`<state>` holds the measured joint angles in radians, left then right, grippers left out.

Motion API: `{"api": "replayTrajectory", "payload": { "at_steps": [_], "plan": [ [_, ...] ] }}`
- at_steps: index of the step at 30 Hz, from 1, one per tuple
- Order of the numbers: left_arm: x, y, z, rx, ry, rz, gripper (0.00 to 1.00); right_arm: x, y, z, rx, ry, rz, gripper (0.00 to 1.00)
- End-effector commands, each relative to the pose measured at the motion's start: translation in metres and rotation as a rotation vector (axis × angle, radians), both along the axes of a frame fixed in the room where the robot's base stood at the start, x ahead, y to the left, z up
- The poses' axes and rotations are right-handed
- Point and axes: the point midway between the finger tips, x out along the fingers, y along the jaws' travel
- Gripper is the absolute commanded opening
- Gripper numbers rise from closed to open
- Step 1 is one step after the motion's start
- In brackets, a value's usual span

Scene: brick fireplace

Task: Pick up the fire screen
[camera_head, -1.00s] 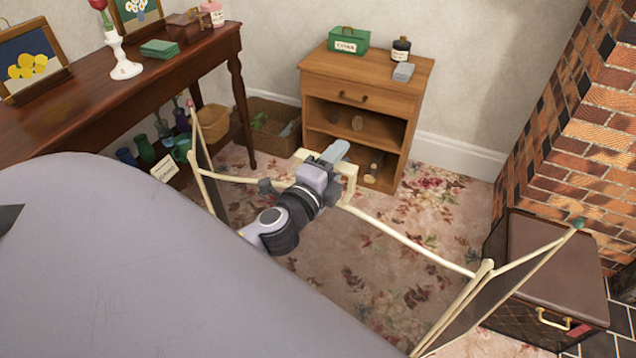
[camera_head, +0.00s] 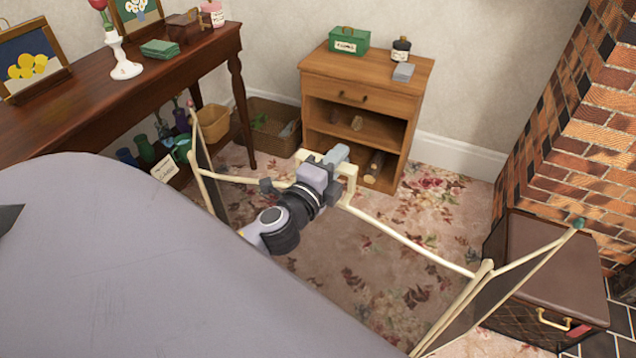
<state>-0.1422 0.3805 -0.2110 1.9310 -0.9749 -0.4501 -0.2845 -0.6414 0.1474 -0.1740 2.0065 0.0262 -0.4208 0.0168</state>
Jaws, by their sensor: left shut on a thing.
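The fire screen (camera_head: 415,245) has a thin cream frame with dark mesh side panels, and it spreads across the middle of the view from left to lower right. My left gripper (camera_head: 332,172) is shut on the top middle of its frame, by the raised cream handle. The mesh in the middle lets the flowered carpet show through. The lower part of the screen is hidden by my arm and body, so I cannot tell whether it touches the floor. My right gripper is not in view.
A small wooden cabinet (camera_head: 352,97) stands behind the screen against the wall. A dark wooden table (camera_head: 110,95) is at left. A brown box (camera_head: 560,262) with a brass handle sits at right, close to the screen's right panel, beside the brick fireplace (camera_head: 590,130). Patterned carpet lies between them.

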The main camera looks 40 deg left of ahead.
Motion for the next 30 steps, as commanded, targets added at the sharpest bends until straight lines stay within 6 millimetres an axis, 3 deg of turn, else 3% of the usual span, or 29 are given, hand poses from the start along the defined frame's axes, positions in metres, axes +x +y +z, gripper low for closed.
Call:
{"api": "replayTrajectory", "payload": {
  "at_steps": [30],
  "plan": [
    [0.0008, 0.0, 0.0052, 0.002, -0.011, 0.0, 0.0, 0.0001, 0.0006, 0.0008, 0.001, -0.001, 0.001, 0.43]
  ]
}}
